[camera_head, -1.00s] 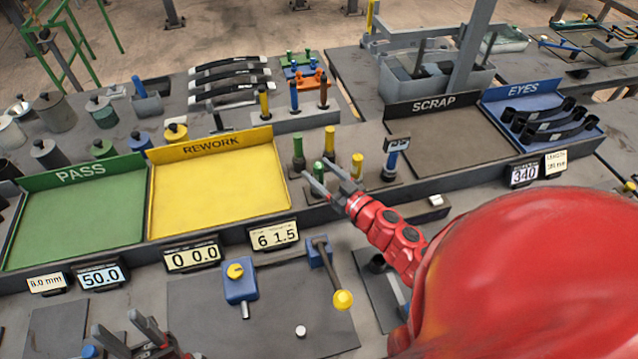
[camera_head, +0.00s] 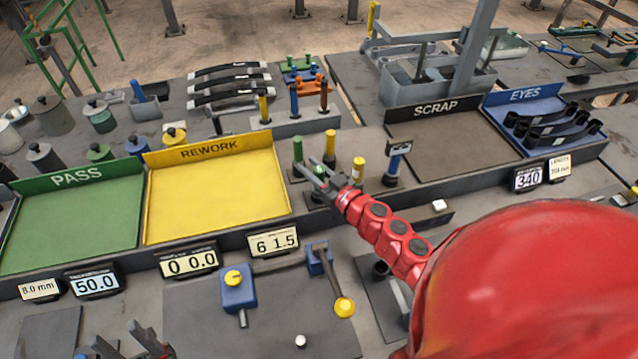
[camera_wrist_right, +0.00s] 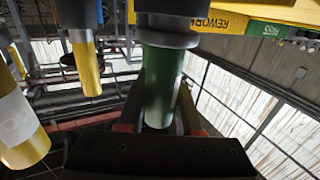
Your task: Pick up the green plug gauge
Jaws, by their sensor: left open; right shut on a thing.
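The green plug gauge (camera_wrist_right: 160,85) stands between the fingers of my right gripper (camera_wrist_right: 163,112), which is shut on it in the right wrist view; a dark collar sits at its end. In the head view my right gripper (camera_head: 316,170) is at the small gauge stand, where the held gauge (camera_head: 319,168) is mostly hidden by the fingers. Another green gauge (camera_head: 297,150) stands just behind and left. My left gripper (camera_head: 133,343) is open and empty at the bottom left edge, partly cut off.
Yellow gauges (camera_head: 330,146) (camera_head: 358,168) and a blue gauge (camera_head: 393,163) stand close to the held one. The yellow REWORK tray (camera_head: 215,200) and green PASS tray (camera_head: 75,225) lie left, the SCRAP tray (camera_head: 455,145) right. A blue fixture (camera_head: 238,290) stands in front.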

